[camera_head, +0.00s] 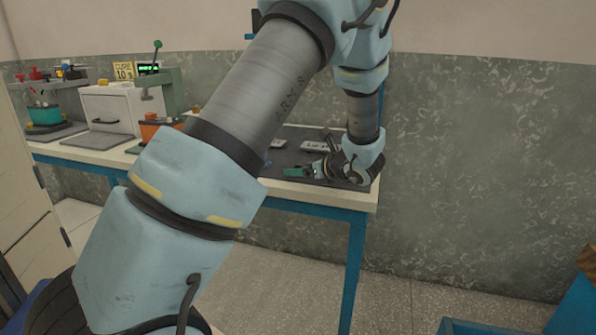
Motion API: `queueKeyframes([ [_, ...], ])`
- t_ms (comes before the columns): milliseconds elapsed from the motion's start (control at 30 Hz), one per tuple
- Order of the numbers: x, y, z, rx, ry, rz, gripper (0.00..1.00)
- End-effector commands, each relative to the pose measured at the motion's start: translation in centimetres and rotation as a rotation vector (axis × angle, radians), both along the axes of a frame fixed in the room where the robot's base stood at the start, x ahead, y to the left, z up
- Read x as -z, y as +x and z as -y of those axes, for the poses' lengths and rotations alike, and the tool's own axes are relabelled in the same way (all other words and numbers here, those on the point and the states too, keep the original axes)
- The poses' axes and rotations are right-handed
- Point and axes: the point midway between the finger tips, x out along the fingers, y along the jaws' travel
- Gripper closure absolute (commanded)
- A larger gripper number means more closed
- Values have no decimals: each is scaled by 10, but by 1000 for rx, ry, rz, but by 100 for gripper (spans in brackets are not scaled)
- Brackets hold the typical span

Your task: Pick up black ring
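My arm crosses the picture from the lower left to the top, then comes down to the right end of the table. My gripper (312,170) is low over a dark mat there, pointing left. It is small and partly merged with the dark parts around it, so I cannot tell whether its fingers are open or shut. A small green piece (297,172) shows at its tip; I cannot tell whether it is part of the gripper. I cannot make out a black ring; my arm hides much of the table.
The white-topped table (310,195) has blue legs. White labels (315,146) lie on the mat. At the left stand a white box with a drawer (112,108), a green press (172,90), an orange container (155,128) and a teal container (45,115). The wall is close behind.

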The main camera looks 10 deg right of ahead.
Motion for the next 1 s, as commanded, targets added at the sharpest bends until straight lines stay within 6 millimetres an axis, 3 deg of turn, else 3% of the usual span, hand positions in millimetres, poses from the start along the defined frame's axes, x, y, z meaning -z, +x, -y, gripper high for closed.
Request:
queueKeyframes([
  [67,0,0,0,0,0,0,26],
  [700,0,0,0,0,0,0,98],
  [1000,-4,0,0,0,0,1,100],
])
